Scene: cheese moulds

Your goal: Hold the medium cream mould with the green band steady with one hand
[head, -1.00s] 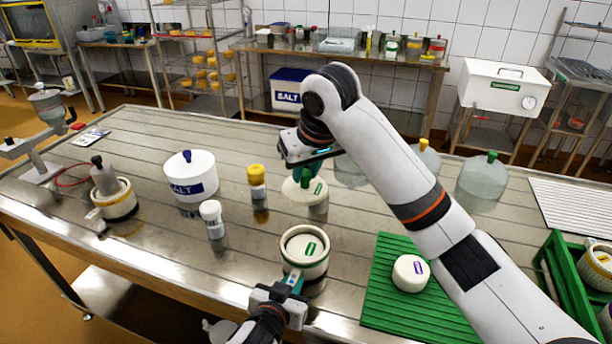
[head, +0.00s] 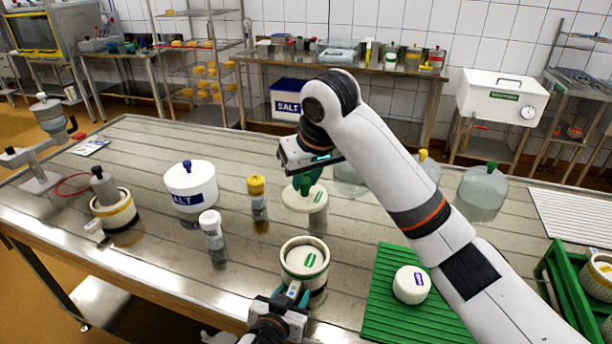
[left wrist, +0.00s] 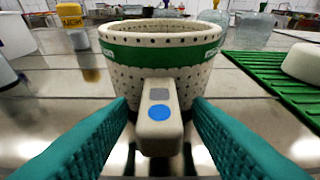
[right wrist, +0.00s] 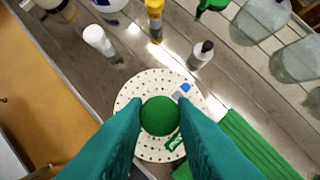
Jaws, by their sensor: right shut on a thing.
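The medium cream mould with the green band (head: 313,281) stands upright on the steel table at front centre, with a pale, green-labelled top inside it. The left wrist view shows its perforated wall (left wrist: 160,80) and its handle tab (left wrist: 160,118) with a blue dot. My left gripper (head: 292,291) is open around this tab, with a finger on each side and small gaps. My right gripper (head: 308,172) is shut on the green knob (right wrist: 160,115) of a cream perforated disc (right wrist: 130,97), behind the mould. I cannot tell whether the disc touches anything beneath.
A green ridged mat (head: 385,310) with a white round cheese (head: 411,286) lies right of the mould. A white shaker (head: 211,232), a yellow-capped shaker (head: 258,203) and the salt tub (head: 190,190) stand to the left.

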